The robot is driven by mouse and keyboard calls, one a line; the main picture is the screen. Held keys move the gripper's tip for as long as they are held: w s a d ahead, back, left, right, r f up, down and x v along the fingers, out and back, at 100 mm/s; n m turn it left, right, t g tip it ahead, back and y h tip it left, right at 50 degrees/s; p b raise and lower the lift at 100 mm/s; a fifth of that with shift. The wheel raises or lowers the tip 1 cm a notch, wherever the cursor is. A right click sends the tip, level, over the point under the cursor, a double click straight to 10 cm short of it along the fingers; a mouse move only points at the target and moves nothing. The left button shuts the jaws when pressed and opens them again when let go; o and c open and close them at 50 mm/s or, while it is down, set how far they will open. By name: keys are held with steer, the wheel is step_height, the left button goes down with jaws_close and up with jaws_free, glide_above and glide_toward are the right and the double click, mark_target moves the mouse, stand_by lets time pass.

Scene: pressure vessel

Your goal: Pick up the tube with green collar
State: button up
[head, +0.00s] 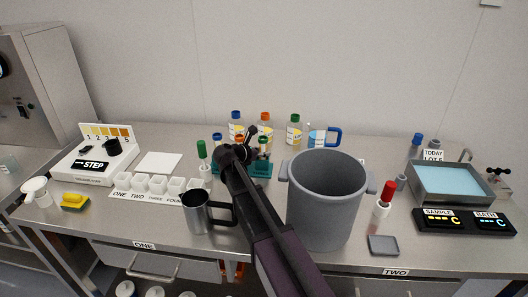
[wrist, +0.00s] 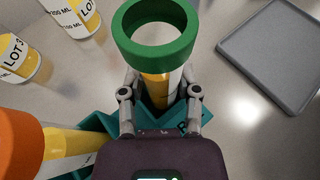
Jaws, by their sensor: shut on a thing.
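The tube with green collar (wrist: 155,58) stands between my fingers in the wrist view, its open green ring facing the camera and yellow contents showing below. My gripper (wrist: 161,84) is shut on this tube just under the collar. The teal rack (wrist: 95,124) lies beneath; I cannot tell whether the tube's lower end is still in it. In the head view the green collar (head: 263,139) shows at the right end of the rack (head: 262,170), partly hidden by my arm.
A tube with an orange collar (wrist: 20,140) is close on the left in the wrist view. Labelled bottles (head: 293,131) stand behind the rack. A big grey vessel (head: 322,205) stands right of my arm, and a steel mug (head: 198,216) left of it. A grey tray (wrist: 275,50) lies flat nearby.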

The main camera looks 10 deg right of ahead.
mark_target(262, 138)
steer(key=shift+r, duration=0.1)
stand_by(0.3)
step_height(262, 138, up, 10)
steer(key=p, duration=1)
stand_by(0.7)
step_height(262, 138, up, 12)
steer(key=p, duration=1.2)
steer(key=shift+w, duration=0.1)
steer(key=shift+a, duration=0.1)
